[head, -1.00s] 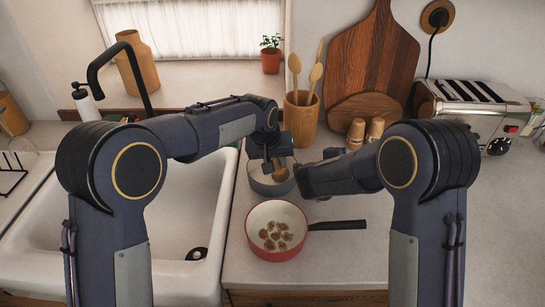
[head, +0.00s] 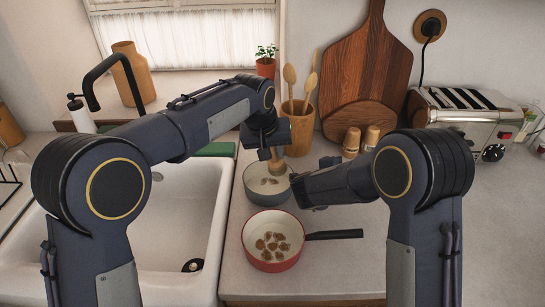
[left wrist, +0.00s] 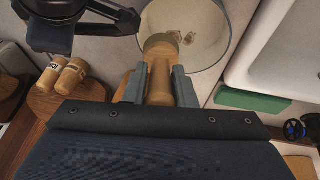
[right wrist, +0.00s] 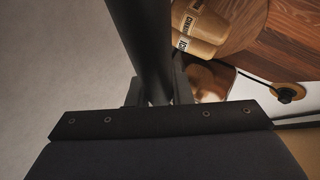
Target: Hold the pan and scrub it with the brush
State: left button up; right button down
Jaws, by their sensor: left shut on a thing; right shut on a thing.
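A grey pan (head: 256,193) stands on the counter, with brown spots inside; it also shows in the left wrist view (left wrist: 212,66). My left gripper (head: 268,143) is shut on the wooden brush (head: 277,164), its head at the pan's far side. The brush also shows between the fingers in the left wrist view (left wrist: 160,72). I cannot tell whether it touches the pan's inside. My right gripper (head: 305,192) is at the pan's right side, shut on the dark handle (right wrist: 147,45) seen in the right wrist view.
A red pan (head: 272,265) with several brown spots sits just in front, its black handle pointing right. The white sink (head: 150,265) and a green pad (head: 217,149) lie left. A utensil holder (head: 301,132), two shakers, cutting boards and a toaster (head: 470,120) stand behind.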

aim_at(271, 164)
pick_arm(q)
jog(key=shift+f, duration=0.1)
dwell(0.4)
jog(key=shift+s+a+x, duration=0.1)
jog(key=shift+a+x, duration=0.05)
jog(key=shift+x, duration=0.7)
jog(key=shift+s+a+x, duration=0.1)
jog(key=shift+a+x, duration=0.05)
jog(key=shift+x, duration=0.65)
jog(key=shift+s+a+x, duration=0.1)
jog(key=shift+a+x, duration=0.05)
jog(key=shift+x, duration=0.7)
jog(key=shift+w+f, duration=0.1)
jog(key=shift+f, duration=0.85)
